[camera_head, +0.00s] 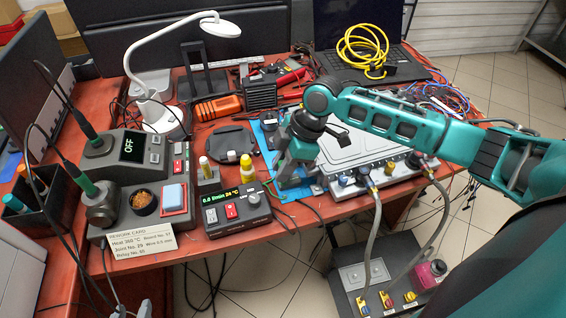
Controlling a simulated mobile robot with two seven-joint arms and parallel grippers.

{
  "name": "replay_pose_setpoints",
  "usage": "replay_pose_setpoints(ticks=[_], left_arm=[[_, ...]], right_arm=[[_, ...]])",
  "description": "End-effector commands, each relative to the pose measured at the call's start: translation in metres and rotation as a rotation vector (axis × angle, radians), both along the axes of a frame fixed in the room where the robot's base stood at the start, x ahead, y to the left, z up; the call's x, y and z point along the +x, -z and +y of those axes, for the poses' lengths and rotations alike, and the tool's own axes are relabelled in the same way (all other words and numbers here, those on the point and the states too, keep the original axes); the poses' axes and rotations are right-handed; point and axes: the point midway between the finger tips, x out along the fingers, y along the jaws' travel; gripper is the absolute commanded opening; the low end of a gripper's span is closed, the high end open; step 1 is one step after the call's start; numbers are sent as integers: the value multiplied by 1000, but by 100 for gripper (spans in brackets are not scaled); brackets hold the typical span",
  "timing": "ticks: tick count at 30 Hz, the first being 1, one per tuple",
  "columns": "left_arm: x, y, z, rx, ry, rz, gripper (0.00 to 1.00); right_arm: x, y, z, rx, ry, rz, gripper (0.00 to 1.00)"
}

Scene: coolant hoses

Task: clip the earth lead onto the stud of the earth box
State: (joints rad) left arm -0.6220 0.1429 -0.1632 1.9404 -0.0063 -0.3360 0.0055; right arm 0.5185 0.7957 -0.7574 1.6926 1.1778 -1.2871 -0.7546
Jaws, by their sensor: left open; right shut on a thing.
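My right gripper (287,183) comes down from the teal arm at the right and points at the blue mat (264,134), left of the silver plate. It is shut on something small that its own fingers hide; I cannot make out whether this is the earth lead. The stud and the earth box cannot be clearly picked out; the area under the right gripper is partly covered.
The silver plate (352,143) has coloured ports and grey hoses (373,228) running to a dark floor unit (372,276). Thin black cables hang over the front edge.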

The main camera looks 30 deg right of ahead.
Motion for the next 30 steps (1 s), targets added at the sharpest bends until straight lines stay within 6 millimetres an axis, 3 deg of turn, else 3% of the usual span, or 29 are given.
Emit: replay_pose_setpoints(ticks=[30], left_arm=[[-3, -5, 0, 0, -1, 6, 43]], right_arm=[[0, 6, 0, 0, 0, 0, 0]])
